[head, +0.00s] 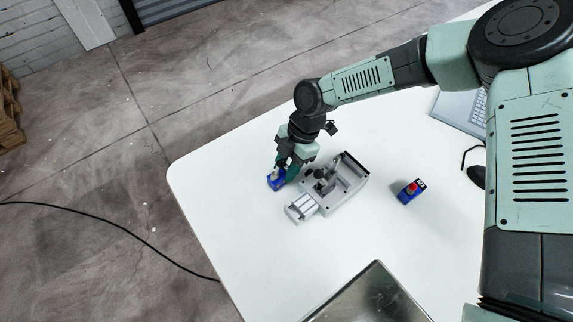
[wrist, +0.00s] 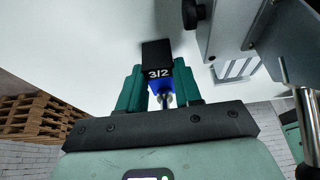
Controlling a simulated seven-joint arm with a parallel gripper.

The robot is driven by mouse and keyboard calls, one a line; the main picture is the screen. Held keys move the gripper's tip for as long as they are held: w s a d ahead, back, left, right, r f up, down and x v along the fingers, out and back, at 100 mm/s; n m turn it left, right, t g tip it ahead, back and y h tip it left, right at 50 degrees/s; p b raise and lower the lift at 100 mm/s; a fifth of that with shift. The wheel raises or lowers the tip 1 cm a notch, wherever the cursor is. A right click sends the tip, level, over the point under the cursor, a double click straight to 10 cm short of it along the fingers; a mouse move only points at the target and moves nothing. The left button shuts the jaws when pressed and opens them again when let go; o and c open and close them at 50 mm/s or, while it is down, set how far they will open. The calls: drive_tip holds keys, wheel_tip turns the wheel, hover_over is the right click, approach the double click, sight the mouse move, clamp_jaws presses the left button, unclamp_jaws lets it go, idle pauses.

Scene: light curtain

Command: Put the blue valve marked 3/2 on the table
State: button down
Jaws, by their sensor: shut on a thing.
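The blue valve marked 3/2 (wrist: 158,82) is between the two green fingers of my gripper (wrist: 160,92) in the wrist view. Its black end with the white 3/2 mark points away from the gripper. In the head view the blue valve (head: 275,182) is low at the table's left part, and my gripper (head: 287,171) is shut on it from above. I cannot tell whether the valve touches the table (head: 225,190). A second blue valve with a red knob and black end (head: 408,193) stands on the table to the right.
A grey metal fixture (head: 345,190) stands just right of my gripper, and its side fills the upper right of the wrist view (wrist: 235,30). A metal tray (head: 375,295) lies at the front edge. The table's left end is clear.

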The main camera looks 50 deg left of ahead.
idle(0.3)
drive_tip(key=shift+c, duration=2.3)
unclamp_jaws()
drive_tip(key=shift+f, duration=0.1)
drive_tip(key=shift+r, duration=3.55)
